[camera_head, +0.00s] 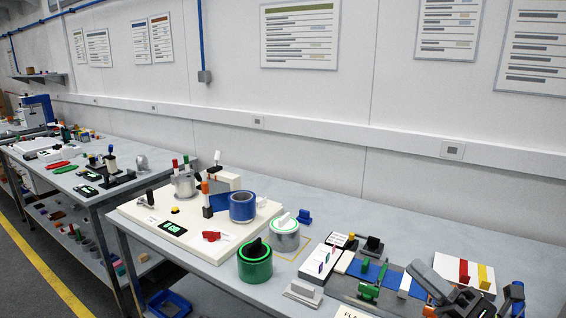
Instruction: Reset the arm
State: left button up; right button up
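My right gripper (458,297) shows in part at the bottom right of the head view, as dark grey parts over the front of the bench. The bottom edge of the picture cuts it off, and I cannot make out its fingertips or whether it holds anything. It overlaps the right end of a grey and blue fixture area (374,270) in the picture. I cannot tell if it touches anything there. My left gripper is not in view.
A grey workbench (340,215) runs along the wall. A cream panel (150,212) holds a blue ring (242,206). A green cylinder (255,265) and silver cylinder (285,238) stand right of it. A white block with red and yellow strips (464,273) sits far right.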

jog(key=s+d+f+m+h, duration=0.2)
jog(key=d+f+m+h, duration=0.25)
jog(key=m+h, duration=0.35)
jog(key=s+d+f+m+g+h, duration=0.15)
jog(key=d+f+m+h, duration=0.35)
jog(key=m, duration=0.5)
jog(key=s+d+f+m+t+h, duration=0.1)
jog(key=s+d+f+m+h, duration=0.2)
jog(key=f+m+h, duration=0.55)
jog(key=s+a+f+m+g+y, duration=0.2)
jog(key=s+a+f+m+g, duration=0.15)
jog(key=s+f+g, duration=0.45)
jog(key=s+a+f+m+g+y, duration=0.3)
jog(key=s+f+m+g, duration=0.15)
jog(key=s, duration=0.75)
notch_tip(320, 180, down, 25)
jog(key=d+g, duration=0.1)
jog(key=d, duration=0.1)
jog(key=s+a+f+g, duration=0.1)
jog(key=s+f, duration=1.4)
jog(key=f, duration=0.1)
jog(key=shift+a, duration=0.3)
